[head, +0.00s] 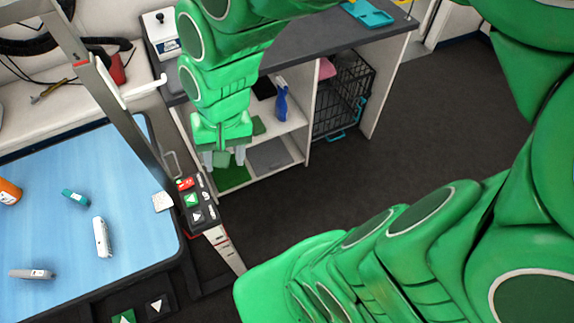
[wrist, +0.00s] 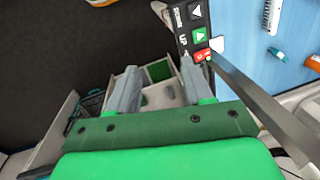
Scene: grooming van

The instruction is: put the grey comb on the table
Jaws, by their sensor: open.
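I cannot make out the grey comb for certain in either view. The table (head: 140,243) has a blue top with a dark rim and fills the left of the head view; it also shows at the upper right of the wrist view (wrist: 238,25). My gripper (head: 223,160) is open and looks empty. It hangs beyond the table's right edge, in front of the low shelves (head: 288,122). In the wrist view my gripper (wrist: 160,72) points toward the shelf unit, where small greyish shapes between the fingers are too small to name.
On the table are an orange bottle (head: 9,191), a teal item (head: 75,198), a white item (head: 101,237) and a grey-white item (head: 32,273). A control panel on a post (head: 193,203) stands close to my gripper. A wire crate (head: 343,95) is under the counter. Dark floor is clear at right.

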